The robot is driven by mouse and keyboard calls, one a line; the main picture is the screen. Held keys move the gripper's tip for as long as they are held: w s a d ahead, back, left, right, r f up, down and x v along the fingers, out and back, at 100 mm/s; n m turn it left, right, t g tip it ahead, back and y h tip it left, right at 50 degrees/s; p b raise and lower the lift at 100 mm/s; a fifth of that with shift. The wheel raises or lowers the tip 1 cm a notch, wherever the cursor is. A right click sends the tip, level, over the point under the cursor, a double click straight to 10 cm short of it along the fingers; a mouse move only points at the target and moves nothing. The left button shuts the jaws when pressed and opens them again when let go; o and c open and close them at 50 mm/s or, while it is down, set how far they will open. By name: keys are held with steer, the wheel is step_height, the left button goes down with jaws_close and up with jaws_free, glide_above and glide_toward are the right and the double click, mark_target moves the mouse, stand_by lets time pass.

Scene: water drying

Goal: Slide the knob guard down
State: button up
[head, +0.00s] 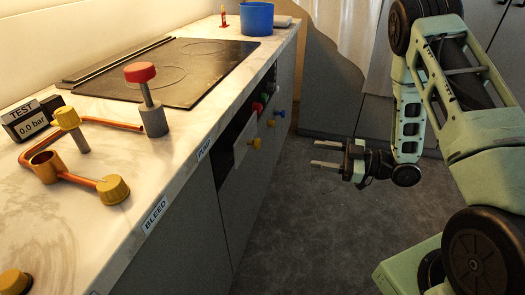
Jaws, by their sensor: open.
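A pale upright plate (243,144) on the counter's front, beside a dark opening, looks like the knob guard. A yellow knob (255,142) sticks out at its right edge. A red knob (257,107) and a blue knob (280,112) show farther along the front. How the guard is mounted is too small to tell. My gripper (313,154) is open and empty over the floor, right of the counter front, with its fingers pointing left toward it. It is apart from the guard and knobs.
The marble counter (190,160) carries a black cooktop (165,70), a blue bucket (257,18), a copper pipe (110,124), a red-capped valve (141,73) and a test gauge (25,120). The grey floor (300,230) between counter and arm is clear. A curtain (340,35) hangs behind.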

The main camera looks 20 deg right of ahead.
glide_toward(259, 144)
steer(key=x, duration=0.9)
steer(key=shift+w+d+f+p, duration=0.1)
steer(key=shift+w+f+p, duration=0.1)
steer(key=shift+p, duration=0.2)
